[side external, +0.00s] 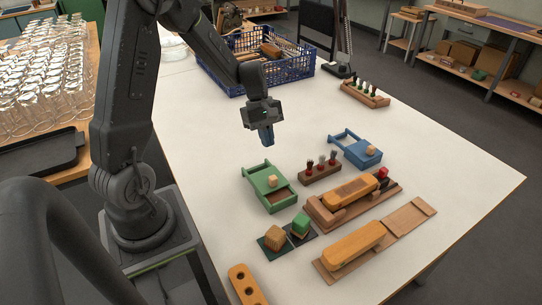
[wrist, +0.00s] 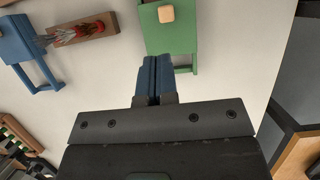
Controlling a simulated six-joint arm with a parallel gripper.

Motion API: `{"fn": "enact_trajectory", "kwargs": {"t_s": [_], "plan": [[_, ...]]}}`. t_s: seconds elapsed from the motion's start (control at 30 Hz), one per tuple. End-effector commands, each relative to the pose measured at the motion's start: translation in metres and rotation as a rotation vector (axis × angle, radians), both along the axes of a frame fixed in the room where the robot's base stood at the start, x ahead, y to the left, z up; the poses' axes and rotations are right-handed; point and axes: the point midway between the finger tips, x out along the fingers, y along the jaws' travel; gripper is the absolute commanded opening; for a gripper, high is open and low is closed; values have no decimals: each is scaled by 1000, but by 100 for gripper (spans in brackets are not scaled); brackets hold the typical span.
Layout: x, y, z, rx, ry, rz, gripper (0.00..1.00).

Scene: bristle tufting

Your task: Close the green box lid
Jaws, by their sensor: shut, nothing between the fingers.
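The green box (side external: 280,208) sits on the white table in front of my arm. Its green lid (side external: 262,178) carries a pale wooden knob and is set back towards the far left, leaving a brown interior showing at the near end. A thin green frame extends past the far end; in the wrist view it shows beside my fingers, with the lid (wrist: 172,40) above. My gripper (side external: 267,142) has blue fingers, shut and empty, above the table beyond the box's far end. In the wrist view the gripper (wrist: 155,62) overlaps the box's frame area; contact cannot be told.
A blue box (side external: 362,155) with a similar frame and a wooden block of bristle tufts (side external: 320,173) stand to the right. Wooden brush bodies in trays (side external: 352,190) lie nearer right. Small blocks on dark pads (side external: 274,238) sit in front. The table beyond the green box is clear.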

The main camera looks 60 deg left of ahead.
Motion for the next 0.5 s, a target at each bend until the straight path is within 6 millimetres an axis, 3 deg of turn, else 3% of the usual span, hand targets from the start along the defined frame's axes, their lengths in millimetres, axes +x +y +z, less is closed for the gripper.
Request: {"fn": "enact_trajectory", "kwargs": {"t_s": [0.13, 0.33, 0.5], "plan": [[0, 8, 12, 0, -1, 4, 0], [-4, 57, 12, -4, 9, 2, 0], [-4, 56, 3, -7, 12, -5, 0]]}}
